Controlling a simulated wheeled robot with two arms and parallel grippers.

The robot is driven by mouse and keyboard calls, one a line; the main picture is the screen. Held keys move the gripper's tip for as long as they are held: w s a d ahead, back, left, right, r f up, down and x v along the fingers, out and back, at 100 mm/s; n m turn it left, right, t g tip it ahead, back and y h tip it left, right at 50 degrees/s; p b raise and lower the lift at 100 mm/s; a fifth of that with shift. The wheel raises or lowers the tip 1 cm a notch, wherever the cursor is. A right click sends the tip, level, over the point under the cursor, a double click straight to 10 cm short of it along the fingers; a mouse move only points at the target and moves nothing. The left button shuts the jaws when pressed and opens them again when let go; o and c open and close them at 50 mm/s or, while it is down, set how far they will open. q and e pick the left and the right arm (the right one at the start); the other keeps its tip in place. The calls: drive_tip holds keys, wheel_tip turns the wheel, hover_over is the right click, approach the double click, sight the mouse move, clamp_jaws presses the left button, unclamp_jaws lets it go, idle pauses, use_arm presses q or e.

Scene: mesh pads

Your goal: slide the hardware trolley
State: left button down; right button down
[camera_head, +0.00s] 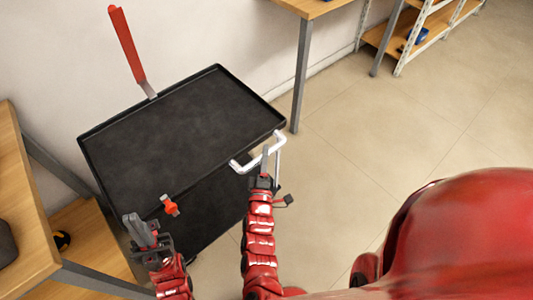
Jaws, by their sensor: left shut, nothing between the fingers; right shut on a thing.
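The hardware trolley (180,125) is black, with a flat rimmed top tray and a lower shelf. It stands against the pale wall at the left. A white handle (268,155) sticks out from its near right corner. My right gripper (265,160) is shut on this handle. My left gripper (140,228) is shut and empty near the trolley's near left side. A red handle with a grey shank (127,45) rises at the tray's far edge. A small orange-red knob (170,205) shows at the near side.
A wooden workbench (28,215) with a lower shelf stands close on the left. Another wooden table (312,5) with a grey leg (302,75) is just beyond the trolley's right corner. Shelving (425,35) stands at the back right. The tiled floor (400,120) to the right is clear.

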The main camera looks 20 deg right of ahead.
drive_tip(key=c, duration=0.7)
unclamp_jaws()
drive_tip(key=shift+a, duration=0.1)
drive_tip(key=v, duration=1.7)
drive_tip(key=shift+s+p, duration=0.2)
drive_tip(key=shift+p, duration=0.2)
